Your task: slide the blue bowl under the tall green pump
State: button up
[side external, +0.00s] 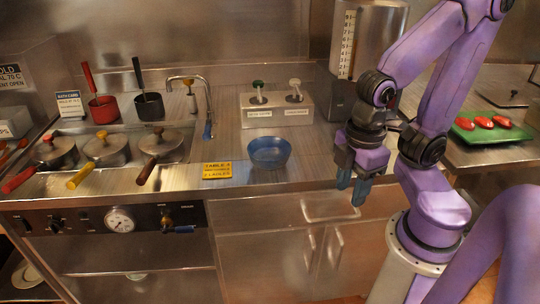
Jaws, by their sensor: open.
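The blue bowl (269,153) stands upright on the steel counter near its front edge. The green-topped pump (258,88) rises from the left side of a metal dispenser box (262,112) behind the bowl, with a gap of bare counter between box and bowl. A second pump (295,87) with a pale top stands on the right of the same box. My gripper (352,186) is to the right of the bowl, apart from it, pointing down near the counter's front edge. Its two blue fingers are apart with nothing between them.
A yellow sign (217,170) lies just left of the bowl. A faucet (208,105) stands behind left. Several lidded pots (106,150) sit in the counter at left. A tall measuring container (365,45) stands behind my gripper; a green tray (488,130) with red food is at right.

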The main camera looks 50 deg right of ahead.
jog(key=c, duration=0.4)
jog(key=shift+w+f, duration=0.1)
jog(key=shift+w, duration=0.2)
grip_shut()
jog(key=n+t+h, duration=0.6)
jog(key=n+t, duration=0.1)
jog(key=n, duration=0.8)
send_near(263, 141)
jog(key=f, duration=0.4)
jog(key=shift+w+f, duration=0.35)
jog(key=shift+f, duration=0.05)
jog(key=shift+w+d+r, duration=0.15)
jog(key=shift+w+d, duration=0.65)
jog(key=shift+w, duration=0.1)
jog(key=shift+w+d, duration=0.5)
jog(key=shift+w, duration=0.05)
